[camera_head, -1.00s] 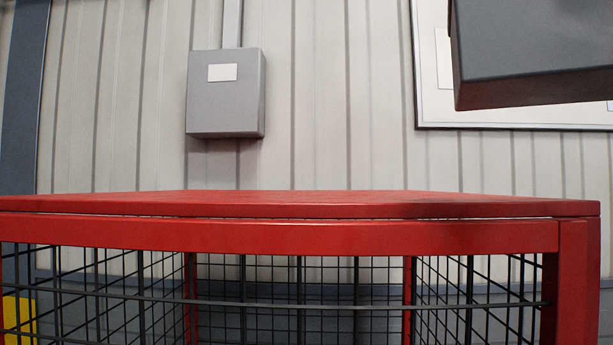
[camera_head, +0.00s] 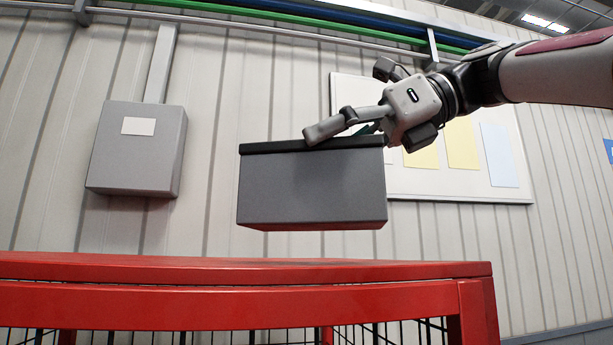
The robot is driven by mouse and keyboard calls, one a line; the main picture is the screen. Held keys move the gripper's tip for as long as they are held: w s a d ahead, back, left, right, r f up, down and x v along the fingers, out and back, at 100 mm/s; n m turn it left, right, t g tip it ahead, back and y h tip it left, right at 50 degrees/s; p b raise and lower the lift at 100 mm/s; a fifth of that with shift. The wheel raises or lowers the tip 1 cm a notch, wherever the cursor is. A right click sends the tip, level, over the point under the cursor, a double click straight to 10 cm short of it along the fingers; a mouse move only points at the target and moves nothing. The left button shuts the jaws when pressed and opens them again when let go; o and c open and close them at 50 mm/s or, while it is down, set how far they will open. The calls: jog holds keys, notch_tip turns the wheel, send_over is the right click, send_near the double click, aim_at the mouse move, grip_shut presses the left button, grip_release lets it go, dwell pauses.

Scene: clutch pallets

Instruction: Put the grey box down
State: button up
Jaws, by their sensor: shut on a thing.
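The grey box (camera_head: 312,190) has a dark rim along its top. It hangs in the air above the red top of a mesh cage (camera_head: 220,270), with a clear gap below it. It looks about level. My gripper (camera_head: 345,127) reaches in from the right and is shut on the box's upper rim. The far finger is mostly hidden behind the rim. The box's inside and the cage top's surface are hardly visible from this low view.
A grey wall cabinet (camera_head: 140,150) is on the ribbed wall at the left. A white board (camera_head: 470,190) with coloured sheets hangs behind my arm. Green and blue pipes (camera_head: 300,22) run along the wall above. The visible cage top looks bare.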

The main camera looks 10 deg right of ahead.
aim_at(309, 229)
jog(key=shift+w+a+f, duration=0.1)
jog(key=shift+w+a, duration=0.65)
jog(key=shift+w, duration=0.05)
jog(key=shift+w+a+f+p, duration=0.15)
jog(key=shift+f+p, duration=0.05)
jog(key=shift+f, duration=0.7)
jog(key=shift+w+a+f+p, duration=0.1)
jog(key=shift+w+f+p, duration=0.1)
jog(key=shift+f, duration=0.7)
jog(key=shift+f, duration=0.15)
jog(key=o, duration=1.5)
jog(key=shift+o, duration=0.2)
jog(key=shift+r, duration=0.2)
jog(key=v, duration=1.1)
jog(key=shift+s+d+b, duration=0.15)
jog(key=shift+d+b, duration=0.2)
